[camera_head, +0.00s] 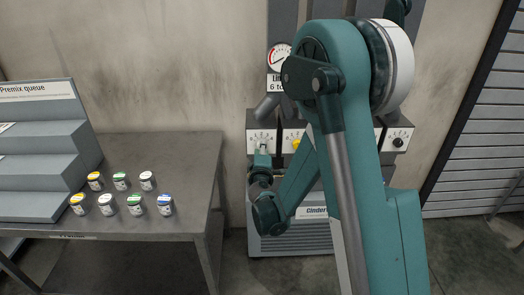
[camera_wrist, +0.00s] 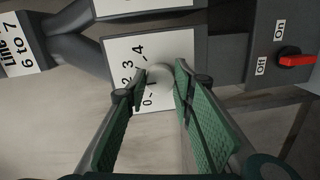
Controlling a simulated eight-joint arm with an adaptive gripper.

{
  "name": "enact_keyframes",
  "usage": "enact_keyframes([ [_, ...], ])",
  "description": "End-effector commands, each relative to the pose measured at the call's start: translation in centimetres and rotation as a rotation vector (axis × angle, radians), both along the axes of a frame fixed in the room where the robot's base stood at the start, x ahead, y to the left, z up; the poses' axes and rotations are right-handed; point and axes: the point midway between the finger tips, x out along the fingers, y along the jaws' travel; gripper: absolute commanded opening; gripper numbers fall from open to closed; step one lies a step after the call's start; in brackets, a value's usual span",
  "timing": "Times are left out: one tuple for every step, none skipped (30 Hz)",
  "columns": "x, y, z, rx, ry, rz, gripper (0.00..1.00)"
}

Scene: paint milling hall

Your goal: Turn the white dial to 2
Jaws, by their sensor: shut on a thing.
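The white dial (camera_wrist: 159,76) sits on a white plate (camera_wrist: 118,48) with a printed scale from 0 to 4. In the wrist view my gripper (camera_wrist: 162,88) has one finger on each side of the dial, shut on it. The fingers cover part of the scale, and I cannot tell which number the dial points to. In the head view my gripper (camera_head: 262,158) reaches up to the white dial (camera_head: 263,147) on the leftmost plate of the machine, hiding its lower part.
A yellow dial (camera_head: 296,146) is just right of the white one; a black dial (camera_head: 398,142) is further right. A red switch (camera_wrist: 296,60) marked Off and On is nearby. A gauge (camera_head: 279,56) hangs above. Several paint jars (camera_head: 107,205) stand on the left table (camera_head: 185,150).

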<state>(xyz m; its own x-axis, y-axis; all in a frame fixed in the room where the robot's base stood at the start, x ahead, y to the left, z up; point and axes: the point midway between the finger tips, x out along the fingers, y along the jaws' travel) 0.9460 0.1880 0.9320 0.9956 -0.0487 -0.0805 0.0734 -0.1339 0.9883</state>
Motion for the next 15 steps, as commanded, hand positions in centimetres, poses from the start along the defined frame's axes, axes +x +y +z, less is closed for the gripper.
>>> enact_keyframes([
  [0.01,-0.01,0.00,0.008,-0.001,0.000,0.13],
  [0.01,-0.01,0.00,0.013,0.000,0.000,0.13],
  [0.01,-0.01,0.00,0.018,0.000,0.000,0.13],
  [0.01,-0.01,0.01,0.021,0.000,-0.001,0.13],
  [0.01,-0.01,0.01,0.023,0.000,0.000,0.13],
  [0.01,-0.01,0.01,0.024,0.000,0.000,0.13],
  [0.01,-0.01,0.01,0.024,0.000,0.000,0.13],
  [0.01,-0.01,0.01,0.024,0.000,0.000,0.13],
  [0.01,-0.01,0.01,0.024,0.000,0.000,0.13],
  [0.01,-0.01,0.01,0.024,0.000,0.000,0.13],
  [0.01,-0.01,0.02,0.024,0.000,-0.001,0.13],
  [0.01,-0.01,0.02,0.024,0.000,-0.001,0.13],
  [0.02,-0.02,0.02,0.023,0.000,-0.001,0.13],
  [0.02,-0.01,0.01,0.023,0.000,-0.001,0.13],
  [0.02,-0.01,0.02,0.023,0.000,-0.001,0.26],
])
